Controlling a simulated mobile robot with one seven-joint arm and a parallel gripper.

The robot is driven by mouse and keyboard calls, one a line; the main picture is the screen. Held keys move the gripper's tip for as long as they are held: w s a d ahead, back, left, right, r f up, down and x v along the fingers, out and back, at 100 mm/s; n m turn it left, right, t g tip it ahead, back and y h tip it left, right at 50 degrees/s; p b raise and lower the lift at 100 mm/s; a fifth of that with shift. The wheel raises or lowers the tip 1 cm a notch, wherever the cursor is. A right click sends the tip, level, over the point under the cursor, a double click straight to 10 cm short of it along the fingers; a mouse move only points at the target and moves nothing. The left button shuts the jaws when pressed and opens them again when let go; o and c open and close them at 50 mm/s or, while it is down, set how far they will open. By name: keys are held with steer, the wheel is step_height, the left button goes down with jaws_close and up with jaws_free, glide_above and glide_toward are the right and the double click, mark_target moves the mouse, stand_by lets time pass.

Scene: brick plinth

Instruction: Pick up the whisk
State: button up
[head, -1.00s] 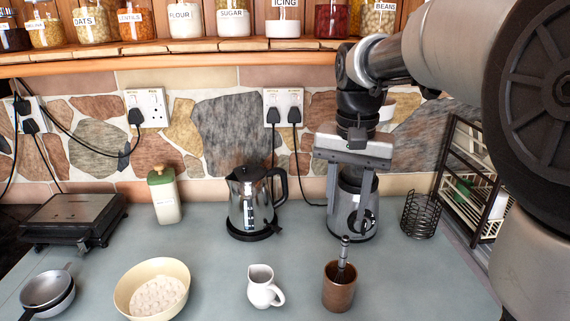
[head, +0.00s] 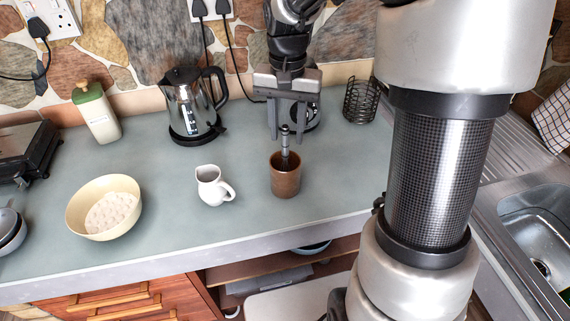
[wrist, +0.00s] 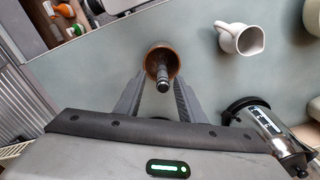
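The whisk (head: 284,144) stands handle up in a brown cup (head: 285,181) on the grey-green worktop, its lower end hidden inside the cup. My gripper (head: 287,138) points down over the cup, fingers apart and empty. In the head view the handle's top shows between the fingertips. In the wrist view the whisk (wrist: 162,78) shows end-on between the open fingers (wrist: 158,86), with the cup (wrist: 161,52) behind it. I see no finger touching the handle.
A white jug (head: 212,186) stands left of the cup, with a cream bowl (head: 77,212) farther left. A kettle (head: 191,106) stands behind the jug. A black wire holder (head: 360,101) is at the back right. The worktop's front edge (head: 200,245) is near.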

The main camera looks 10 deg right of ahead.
mark_target(285, 158)
steer(key=f, duration=0.4)
steer(key=shift+s+a+f, duration=0.1)
steer(key=shift+a+f, duration=0.15)
steer(key=shift+f, duration=0.15)
jaws_close()
steer(key=shift+r, duration=0.1)
